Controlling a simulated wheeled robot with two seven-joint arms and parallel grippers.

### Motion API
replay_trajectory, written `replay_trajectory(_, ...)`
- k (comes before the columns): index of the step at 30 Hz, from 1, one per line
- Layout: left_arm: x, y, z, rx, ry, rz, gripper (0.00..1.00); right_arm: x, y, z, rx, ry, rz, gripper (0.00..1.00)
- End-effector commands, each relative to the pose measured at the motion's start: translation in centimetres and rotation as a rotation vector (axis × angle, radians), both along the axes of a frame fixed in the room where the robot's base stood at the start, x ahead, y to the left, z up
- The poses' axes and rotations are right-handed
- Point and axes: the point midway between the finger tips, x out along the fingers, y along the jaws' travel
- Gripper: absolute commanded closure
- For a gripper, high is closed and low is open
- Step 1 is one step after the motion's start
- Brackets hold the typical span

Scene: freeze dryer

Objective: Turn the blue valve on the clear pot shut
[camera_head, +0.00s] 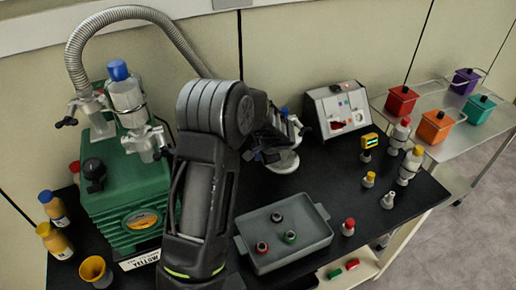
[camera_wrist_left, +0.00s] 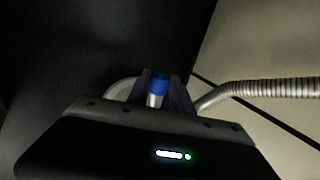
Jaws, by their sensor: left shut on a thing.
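My left arm crosses the middle of the head view, and its gripper (camera_head: 275,138) is at the clear pot (camera_head: 284,163), covering most of it. The pot's pale rounded base shows below the gripper on the black bench. In the left wrist view the blue valve (camera_wrist_left: 160,82), with a white stem under it, sits between the two dark fingers of my left gripper (camera_wrist_left: 161,92). The fingers are shut on the valve. How far the valve is turned cannot be told. My right gripper is not in view.
A green pump (camera_head: 120,195) with a ribbed hose (camera_head: 130,14) stands left. A grey control box (camera_head: 338,108) stands just right of the pot. A grey tray (camera_head: 285,258) with several ringed pieces lies in front. Small capped bottles stand right; a side cart (camera_head: 455,150) holds coloured pots.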

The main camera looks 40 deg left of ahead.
Motion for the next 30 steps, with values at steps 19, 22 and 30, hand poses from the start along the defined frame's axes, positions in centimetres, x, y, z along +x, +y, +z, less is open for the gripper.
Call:
replay_trajectory(19, 0.6, 1.2, 0.4, -0.494, 0.249, 0.004, 1.00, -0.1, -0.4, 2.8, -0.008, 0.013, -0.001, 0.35)
replay_trajectory(22, 0.7, 1.2, 0.4, -0.561, 0.288, 0.001, 1.00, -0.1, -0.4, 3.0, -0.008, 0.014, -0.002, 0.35)
replay_trajectory(30, 0.8, 1.5, 0.4, -0.685, 0.355, 0.000, 1.00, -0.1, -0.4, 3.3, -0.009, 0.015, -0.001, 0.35)
